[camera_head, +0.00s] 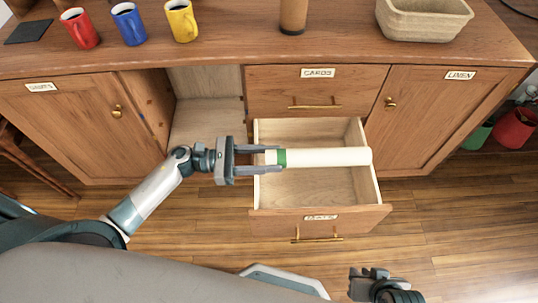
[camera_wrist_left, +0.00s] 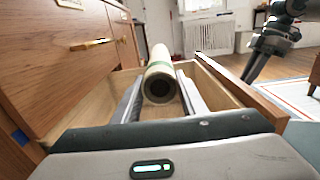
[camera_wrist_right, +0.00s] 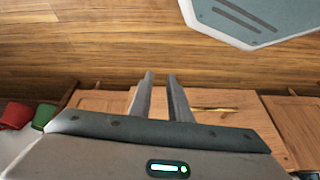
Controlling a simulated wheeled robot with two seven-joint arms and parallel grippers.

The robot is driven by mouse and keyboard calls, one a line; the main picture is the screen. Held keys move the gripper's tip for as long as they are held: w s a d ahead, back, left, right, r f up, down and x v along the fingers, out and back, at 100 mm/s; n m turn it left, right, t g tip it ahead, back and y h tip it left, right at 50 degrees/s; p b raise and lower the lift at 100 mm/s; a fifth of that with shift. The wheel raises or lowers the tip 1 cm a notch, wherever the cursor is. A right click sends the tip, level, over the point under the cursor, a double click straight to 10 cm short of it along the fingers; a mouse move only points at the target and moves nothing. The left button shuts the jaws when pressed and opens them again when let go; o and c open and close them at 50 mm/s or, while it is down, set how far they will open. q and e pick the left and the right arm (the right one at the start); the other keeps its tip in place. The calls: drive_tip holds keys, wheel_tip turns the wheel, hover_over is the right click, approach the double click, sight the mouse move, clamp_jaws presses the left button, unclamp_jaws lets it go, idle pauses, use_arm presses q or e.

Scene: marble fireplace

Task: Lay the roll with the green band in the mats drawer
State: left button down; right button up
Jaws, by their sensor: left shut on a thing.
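The roll (camera_head: 328,157) is long and white, with a green band (camera_head: 281,157) near its left end. My left gripper (camera_head: 276,158) is shut on it near that band. The roll lies level across the open mats drawer (camera_head: 320,222), and its right end overlaps the drawer's right wall in the head view. In the left wrist view the roll's hollow end (camera_wrist_left: 160,86) sits between the fingers, within the drawer's outline. I cannot tell how far it is above the drawer floor. My right gripper (camera_wrist_right: 161,74) is empty, its fingers a little apart, low over the wooden floor.
Above is a shut drawer labelled CARDS (camera_head: 318,73). An open, empty-looking compartment (camera_head: 205,100) is to the left; the LINEN door (camera_head: 425,115) is shut. Red, blue and yellow mugs (camera_head: 129,23), a brown cylinder (camera_head: 293,15) and a basket (camera_head: 422,22) stand on top.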

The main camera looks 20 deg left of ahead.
use_arm(q)
drive_tip(key=shift+f+b, duration=0.65)
drive_tip(key=shift+f, duration=0.05)
use_arm(e)
drive_tip(key=shift+w+a+t+y, duration=0.2)
drive_tip(key=shift+w+a+t, duration=0.2)
drive_tip(key=shift+a, duration=0.2)
drive_tip(key=shift+w+a+t+y, duration=0.2)
drive_tip(key=shift+w+a+t, duration=0.15)
drive_tip(key=shift+a, duration=0.2)
drive_tip(key=shift+r, duration=0.1)
use_arm(q)
drive_tip(key=c, duration=1)
unclamp_jaws()
drive_tip(key=shift+a, duration=0.15)
drive_tip(key=b+v, duration=0.2)
drive_tip(key=v, duration=1.5)
use_arm(e)
drive_tip(key=a, duration=0.1)
drive_tip(key=w+t, duration=0.1)
drive_tip(key=a+y, duration=0.1)
drive_tip(key=shift+w+a+r+t, duration=0.25)
drive_tip(key=shift+a+r, duration=0.1)
drive_tip(key=shift+r, duration=0.05)
